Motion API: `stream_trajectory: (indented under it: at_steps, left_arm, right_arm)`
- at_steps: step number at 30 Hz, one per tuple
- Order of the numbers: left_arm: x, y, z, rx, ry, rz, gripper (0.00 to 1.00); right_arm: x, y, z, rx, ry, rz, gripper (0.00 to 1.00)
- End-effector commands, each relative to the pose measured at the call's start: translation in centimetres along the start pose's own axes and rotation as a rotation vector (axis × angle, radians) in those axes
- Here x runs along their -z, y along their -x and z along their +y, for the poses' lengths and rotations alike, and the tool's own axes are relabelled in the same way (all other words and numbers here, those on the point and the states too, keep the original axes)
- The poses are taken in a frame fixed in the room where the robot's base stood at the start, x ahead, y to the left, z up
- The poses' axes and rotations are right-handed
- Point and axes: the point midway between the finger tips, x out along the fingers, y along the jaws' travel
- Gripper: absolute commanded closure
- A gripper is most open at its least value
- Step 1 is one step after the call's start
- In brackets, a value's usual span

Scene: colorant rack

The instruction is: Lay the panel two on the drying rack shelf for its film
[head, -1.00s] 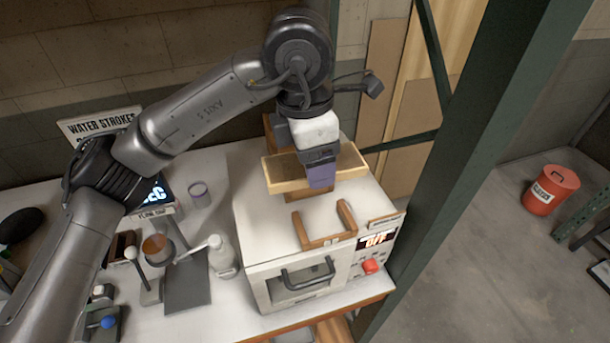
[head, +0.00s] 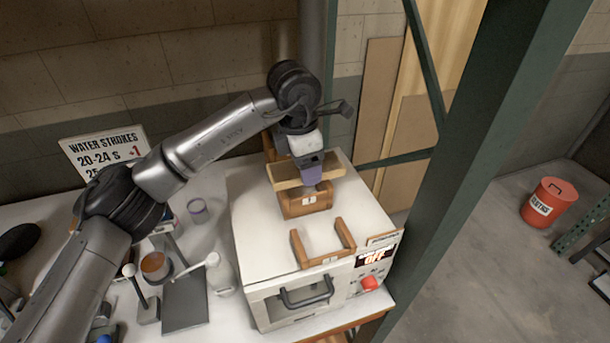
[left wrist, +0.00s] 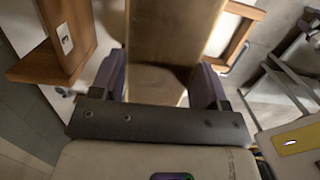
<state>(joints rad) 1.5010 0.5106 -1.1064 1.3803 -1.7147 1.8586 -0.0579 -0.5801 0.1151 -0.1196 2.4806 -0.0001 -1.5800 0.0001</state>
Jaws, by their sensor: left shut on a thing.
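The panel (head: 288,177) is a flat tan board, taken here for panel two. My left gripper (head: 312,176), with purple fingers, is shut on it over the back of the white oven's top. In the left wrist view the panel (left wrist: 166,45) fills the space between the two purple fingers (left wrist: 160,88). A wooden shelf piece with a small white label (head: 306,204) stands just below and in front of the panel in the head view. A second, U-shaped wooden shelf piece (head: 325,258) is empty at the oven's front edge. I cannot tell whether the panel touches wood.
The white oven (head: 258,245) has a front handle, a red knob (head: 369,284) and a display reading OFF. A white bottle (head: 218,272), a cup (head: 155,265) and a dark plate (head: 186,302) are left of it. A green post (head: 455,170) rises at right.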

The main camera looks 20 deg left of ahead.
Motion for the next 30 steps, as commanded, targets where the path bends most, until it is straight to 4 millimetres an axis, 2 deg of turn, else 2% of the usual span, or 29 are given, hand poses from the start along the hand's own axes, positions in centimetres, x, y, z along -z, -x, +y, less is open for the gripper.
stream_trajectory:
  at_steps: [9, 21, 22, 30]
  left_arm:
    - [0.5, -3.5, -0.1, 0.001, 0.0, 0.001, 0.57]
    - [0.5, -4.0, -0.1, 0.0, 0.0, 0.001, 0.57]
    - [0.5, -4.0, -0.1, 0.0, 0.0, 0.001, 0.31]
    - [0.5, -4.0, -0.1, 0.0, 0.0, 0.001, 0.06]
  right_arm:
    - [0.1, 0.2, 0.0, 0.001, 0.0, 0.0, 0.57]
    - [-0.1, -0.1, 0.2, -0.006, 0.008, -0.001, 0.57]
    - [-0.1, -0.1, 0.2, -0.006, 0.009, -0.001, 0.57]
    - [-0.1, 0.0, 0.2, -0.007, 0.009, -0.002, 0.57]
